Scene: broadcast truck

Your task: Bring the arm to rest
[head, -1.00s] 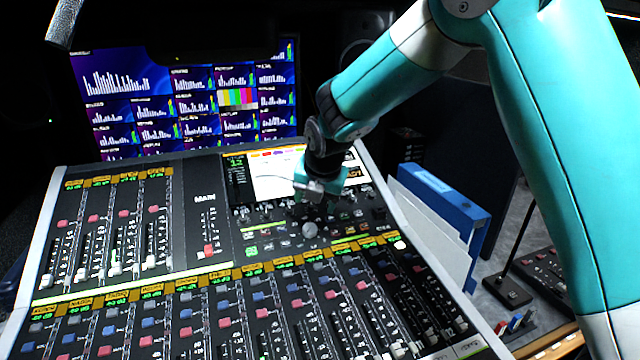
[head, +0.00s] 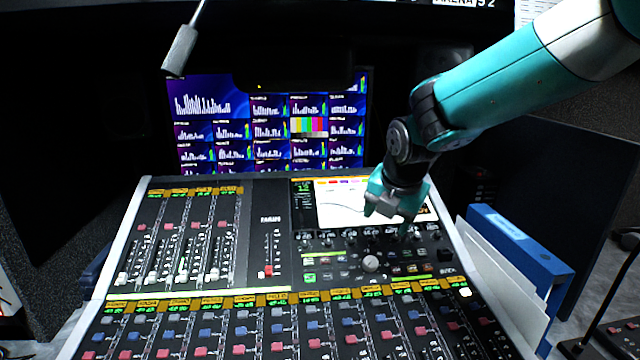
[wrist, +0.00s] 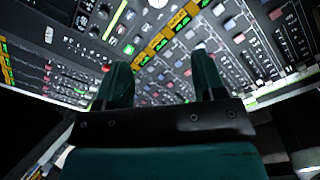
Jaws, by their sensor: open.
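My gripper (head: 388,212) is at the end of my teal arm, in front of the lit screen of the mixing console (head: 262,215) in the head view. In the wrist view, its two teal fingers (wrist: 162,85) are apart, with nothing between them, and they point toward the console's knobs and buttons. The gripper covers part of the console's screen and knobs. I cannot tell the exact gap between the fingertips and the panel.
Monitors (head: 270,125) with graphs stand behind the console. A microphone-like grey piece (head: 180,50) hangs at the upper left. Blue and white binders (head: 520,250) stand right of the console. Faders and coloured buttons fill the console's front.

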